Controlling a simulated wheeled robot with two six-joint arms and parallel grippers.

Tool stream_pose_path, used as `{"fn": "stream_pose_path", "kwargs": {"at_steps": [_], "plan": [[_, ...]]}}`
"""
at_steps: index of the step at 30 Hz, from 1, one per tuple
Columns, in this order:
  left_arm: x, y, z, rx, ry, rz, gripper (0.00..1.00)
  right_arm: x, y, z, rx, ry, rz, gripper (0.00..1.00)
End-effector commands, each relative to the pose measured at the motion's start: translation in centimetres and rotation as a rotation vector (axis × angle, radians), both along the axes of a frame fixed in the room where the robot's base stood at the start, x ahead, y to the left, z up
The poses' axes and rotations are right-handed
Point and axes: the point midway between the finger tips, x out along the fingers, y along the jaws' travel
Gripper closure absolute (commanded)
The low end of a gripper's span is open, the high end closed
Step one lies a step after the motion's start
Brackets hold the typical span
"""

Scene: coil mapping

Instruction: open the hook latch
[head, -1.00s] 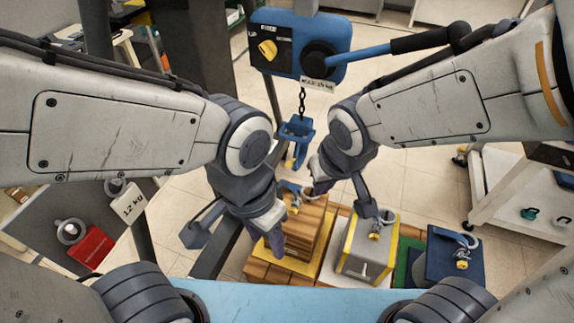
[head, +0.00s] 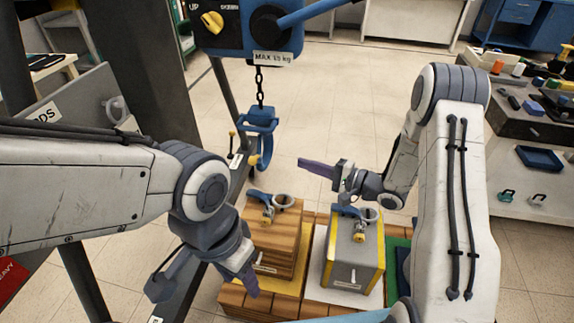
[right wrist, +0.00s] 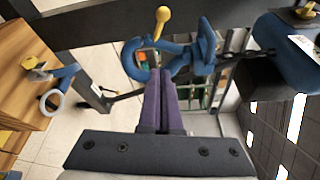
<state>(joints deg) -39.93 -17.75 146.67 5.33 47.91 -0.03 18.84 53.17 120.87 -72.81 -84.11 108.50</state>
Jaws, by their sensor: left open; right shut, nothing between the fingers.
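The blue hook (head: 262,140) hangs on a chain under the hoist, with a yellow-knobbed latch (head: 254,160) at its lower left. In the right wrist view the hook (right wrist: 205,50) lies ahead of my fingers and its yellow knob (right wrist: 162,14) points up. Whether the latch is open is unclear. My right gripper (head: 303,163) is shut and empty, its purple fingers pointing left toward the hook, apart from it in the head view. The fingertips (right wrist: 166,72) overlap the hook's ring in the right wrist view. My left gripper (head: 250,283) is open, low beside the wooden crate.
The blue hoist box (head: 235,30) reads MAX 15 kg. Below the hook stand a wooden crate (head: 285,225) and a grey-and-yellow box (head: 350,262), each with a blue fitting and a ring on top. A dark post (head: 145,60) rises at left. Floor behind the hook is clear.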

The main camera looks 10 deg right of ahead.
Motion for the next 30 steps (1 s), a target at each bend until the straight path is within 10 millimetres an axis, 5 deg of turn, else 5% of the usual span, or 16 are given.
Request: {"fn": "stream_pose_path", "kwargs": {"at_steps": [14,21,30], "plan": [[0.0,0.0,0.8,0.000,0.000,0.000,0.50,5.6,7.9,-0.6,-0.004,-0.003,0.005,1.00],[0.0,0.0,1.5,0.000,0.000,0.000,0.50,3.4,10.1,0.1,-0.004,-0.001,0.002,1.00],[0.0,0.0,1.6,0.000,0.000,0.000,0.50,3.0,10.5,0.2,-0.006,-0.002,0.000,1.00]]}}
